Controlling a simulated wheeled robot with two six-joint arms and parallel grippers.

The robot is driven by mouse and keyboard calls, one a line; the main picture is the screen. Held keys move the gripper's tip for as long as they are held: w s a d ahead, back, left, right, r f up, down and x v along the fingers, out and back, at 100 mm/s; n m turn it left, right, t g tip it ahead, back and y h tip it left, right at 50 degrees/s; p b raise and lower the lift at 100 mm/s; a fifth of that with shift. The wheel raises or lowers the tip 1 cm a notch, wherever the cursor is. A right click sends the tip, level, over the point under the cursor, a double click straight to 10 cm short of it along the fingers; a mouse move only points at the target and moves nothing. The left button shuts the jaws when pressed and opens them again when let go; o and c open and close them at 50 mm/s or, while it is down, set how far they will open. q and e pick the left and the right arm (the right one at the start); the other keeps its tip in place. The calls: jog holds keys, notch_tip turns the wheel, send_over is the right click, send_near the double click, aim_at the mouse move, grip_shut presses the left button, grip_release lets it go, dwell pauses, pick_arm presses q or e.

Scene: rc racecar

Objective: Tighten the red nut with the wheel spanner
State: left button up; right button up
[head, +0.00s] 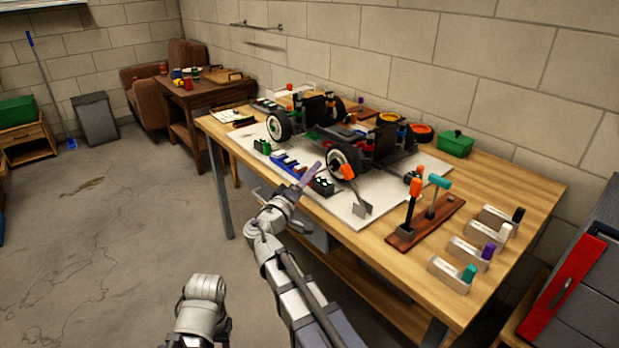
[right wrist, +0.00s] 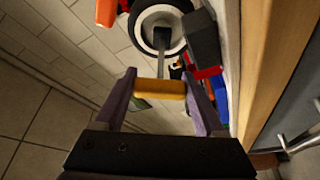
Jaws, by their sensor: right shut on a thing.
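I cannot make out the red nut; the spanner's end covers the hub's middle.
A dark box (head: 323,187) and blue parts (head: 290,166) lie beside my gripper. A wooden tool stand (head: 428,224) and several small holders are further right on the bench.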

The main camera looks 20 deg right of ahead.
jog(key=shift+m, duration=0.4)
jog(key=shift+m+h+b, duration=0.3)
jog(key=shift+m+b, duration=0.15)
jog(key=shift+m, duration=0.15)
jog(key=shift+f+m+h, duration=0.1)
jog(key=shift+m+h, duration=0.2)
jog(key=shift+m, duration=0.2)
jog(key=shift+m+g+b, duration=0.3)
jog(key=shift+b, duration=0.05)
